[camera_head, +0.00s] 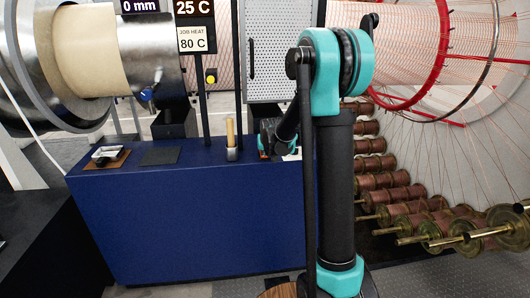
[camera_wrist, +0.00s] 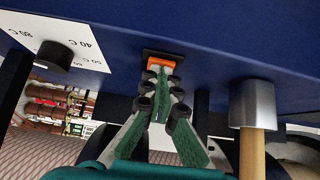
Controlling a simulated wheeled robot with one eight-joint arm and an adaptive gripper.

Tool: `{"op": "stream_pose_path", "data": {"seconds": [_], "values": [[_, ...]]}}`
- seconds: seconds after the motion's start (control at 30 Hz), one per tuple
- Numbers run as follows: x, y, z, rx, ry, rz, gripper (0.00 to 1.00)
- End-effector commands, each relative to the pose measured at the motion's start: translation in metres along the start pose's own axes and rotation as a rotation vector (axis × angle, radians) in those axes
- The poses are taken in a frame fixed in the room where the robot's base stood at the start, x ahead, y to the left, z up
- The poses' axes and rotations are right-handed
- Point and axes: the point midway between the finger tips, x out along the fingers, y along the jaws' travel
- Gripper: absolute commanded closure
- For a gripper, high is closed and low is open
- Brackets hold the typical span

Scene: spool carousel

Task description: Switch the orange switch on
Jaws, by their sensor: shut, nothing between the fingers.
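The orange switch (camera_wrist: 164,60) sits in a dark frame on the blue surface in the wrist view. My gripper (camera_wrist: 160,78) is shut and empty, with its fingertips right at the switch and covering part of it. I cannot tell whether they touch it, or which way the switch is set. In the head view my gripper (camera_head: 268,150) is at the right end of the blue bench top, partly behind my own arm; the switch cannot be made out there.
A black knob (camera_wrist: 55,56) on a white temperature dial plate lies beside the switch. A tool with a grey head and wooden handle (camera_wrist: 252,105) stands on the other side, close to my fingers. Copper spools (camera_head: 385,190) stand right.

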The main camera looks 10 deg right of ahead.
Motion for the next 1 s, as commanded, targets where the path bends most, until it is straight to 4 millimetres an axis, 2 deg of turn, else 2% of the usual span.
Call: {"op": "stream_pose_path", "data": {"seconds": [1.0], "values": [[-0.014,0.0,-0.013,0.0,-0.002,0.0,1.0]]}}
